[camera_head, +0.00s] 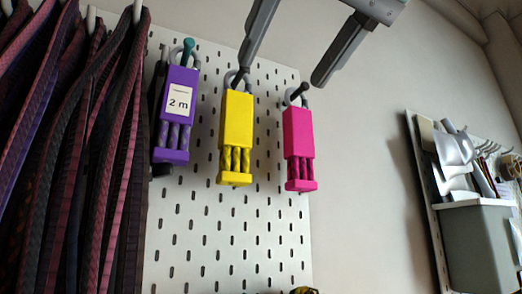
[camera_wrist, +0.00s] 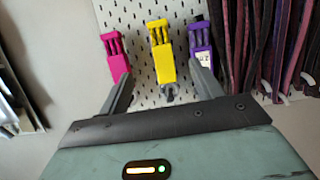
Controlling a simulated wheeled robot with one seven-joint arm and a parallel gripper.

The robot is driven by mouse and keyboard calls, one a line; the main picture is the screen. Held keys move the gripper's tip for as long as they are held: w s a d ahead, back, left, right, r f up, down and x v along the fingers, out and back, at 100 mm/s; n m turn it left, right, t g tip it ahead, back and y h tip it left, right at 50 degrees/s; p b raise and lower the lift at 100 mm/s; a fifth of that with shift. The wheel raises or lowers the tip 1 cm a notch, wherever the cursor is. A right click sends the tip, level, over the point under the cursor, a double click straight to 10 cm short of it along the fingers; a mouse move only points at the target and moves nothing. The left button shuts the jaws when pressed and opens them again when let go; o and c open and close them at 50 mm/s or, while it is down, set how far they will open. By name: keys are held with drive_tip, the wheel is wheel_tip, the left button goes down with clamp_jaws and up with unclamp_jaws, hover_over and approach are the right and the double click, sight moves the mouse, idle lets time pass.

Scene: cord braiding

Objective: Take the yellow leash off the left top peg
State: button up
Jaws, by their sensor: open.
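The yellow leash (camera_head: 236,132) hangs upright on the white pegboard by a grey ring at its top, between a purple and a pink leash. In the wrist view the yellow leash (camera_wrist: 161,50) appears upside down, between the two fingers. Its grey ring (camera_wrist: 168,92) shows there near the gripper. My gripper (camera_head: 281,74) is open and empty, in front of the upper pegboard.
The purple leash (camera_head: 176,115), labelled 2 m, hangs on a teal-tipped peg at left. The pink leash (camera_head: 299,148) hangs at right on a dark-tipped peg. Many dark striped cords (camera_head: 75,150) hang at far left. The lower pegboard (camera_head: 220,240) is mostly clear.

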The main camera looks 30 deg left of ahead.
wheel_tip(320, 180, up, 2)
drive_tip(key=p, duration=0.4)
approach(239, 126)
drive_tip(key=shift+y, duration=0.3)
drive_tip(key=x, duration=0.3)
drive_tip(key=f+x, duration=0.1)
drive_tip(key=x, duration=0.2)
drive_tip(key=shift+a, duration=0.1)
drive_tip(key=p+x, duration=0.3)
drive_tip(key=x, duration=0.1)
drive_tip(key=shift+w+a+r+p, duration=0.1)
drive_tip(key=shift+w+r+p, duration=0.05)
drive_tip(key=shift+w+p, duration=0.15)
drive_tip(key=shift+w+a, duration=0.25)
drive_tip(key=shift+f, duration=0.25)
drive_tip(key=c, duration=1.2)
